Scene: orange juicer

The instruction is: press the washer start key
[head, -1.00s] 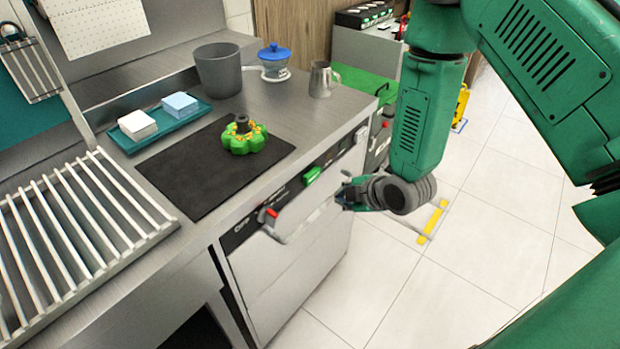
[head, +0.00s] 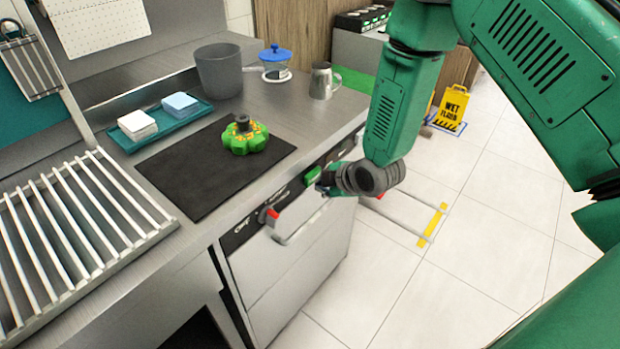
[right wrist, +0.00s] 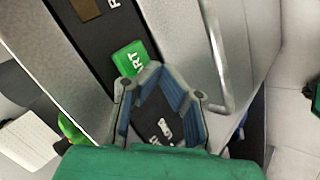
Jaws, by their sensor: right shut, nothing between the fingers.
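The washer (head: 292,275) is the steel unit under the counter, with a black control strip along its top front. The green start key (head: 312,174) sits on that strip, and it also shows in the right wrist view (right wrist: 130,58) with the letters "RT" readable. My right gripper (head: 321,184) is shut and empty, just in front of the key. In the right wrist view its joined fingertips (right wrist: 152,68) overlap the key's lower right edge. I cannot tell whether they touch it. My left gripper is not in view.
The washer's bar handle (head: 290,228) with red ends sticks out below the strip. On the counter are a green patterned object (head: 244,142) on a black mat (head: 180,178), a grey bin (head: 218,72) and a metal jug (head: 322,82). A yellow wet-floor sign (head: 452,108) stands behind.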

